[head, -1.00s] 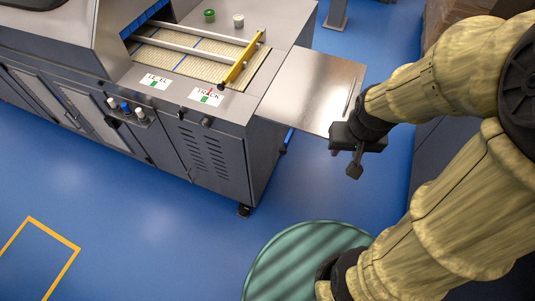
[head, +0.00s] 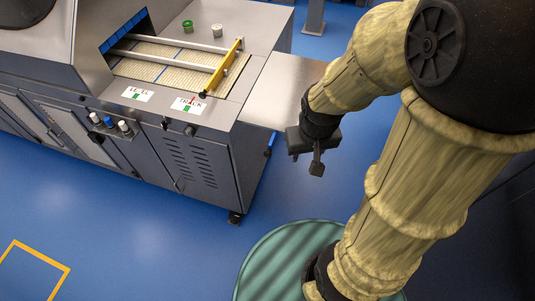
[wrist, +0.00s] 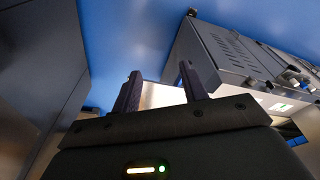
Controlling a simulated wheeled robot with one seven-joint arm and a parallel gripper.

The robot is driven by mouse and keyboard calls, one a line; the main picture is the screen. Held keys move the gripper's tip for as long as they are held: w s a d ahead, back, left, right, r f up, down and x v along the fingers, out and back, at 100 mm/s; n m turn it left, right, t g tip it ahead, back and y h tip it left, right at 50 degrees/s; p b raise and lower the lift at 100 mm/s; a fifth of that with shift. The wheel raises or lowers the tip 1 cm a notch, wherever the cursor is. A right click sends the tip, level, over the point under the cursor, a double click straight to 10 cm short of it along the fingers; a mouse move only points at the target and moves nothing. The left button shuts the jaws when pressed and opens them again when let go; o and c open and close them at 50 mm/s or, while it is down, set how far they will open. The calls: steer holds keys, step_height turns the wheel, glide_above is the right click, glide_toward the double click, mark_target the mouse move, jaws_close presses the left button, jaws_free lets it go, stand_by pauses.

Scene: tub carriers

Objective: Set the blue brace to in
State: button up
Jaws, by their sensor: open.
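The blue brace (head: 271,143) is a short blue bar on the right side of the grey machine, just under the steel side shelf (head: 278,92). It looks tilted, its lower end near the cabinet wall. I cannot make it out in the wrist view. My gripper (head: 306,163) is open and empty, to the right of the brace and apart from it, by the shelf's front corner. In the wrist view, my gripper (wrist: 160,72) shows two dark fingers spread apart, with a bright strip of the shelf (wrist: 160,95) behind them.
The grey machine (head: 205,165) has a belt with a yellow bar (head: 223,66), labels and several knobs. Blue floor (head: 150,235) is clear in front.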

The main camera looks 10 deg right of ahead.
steer(key=s+a+f+n+g+h+b, duration=0.1)
steer(key=s+a+f+n+h+b, duration=0.1)
steer(key=f+n+h, duration=0.45)
steer(key=s+a+f+n+g+h+b, duration=0.1)
steer(key=s+a+f+n+h, duration=0.2)
steer(key=f+n, duration=0.55)
steer(key=w+a+f+n+t+y+b, duration=0.1)
steer(key=w+a+f+n+t, duration=0.1)
steer(key=a+f+n+t, duration=0.2)
steer(key=w+a+f+n+t+y+b, duration=0.1)
steer(key=w+a+f+n+t, duration=0.2)
steer(key=n+t, duration=0.8)
steer(key=a+f+t, duration=0.1)
steer(key=a, duration=0.1)
steer(key=shift+w+a+f, duration=0.25)
steer(key=shift+a+f, duration=0.05)
steer(key=shift+a, duration=0.1)
steer(key=shift+w, duration=0.1)
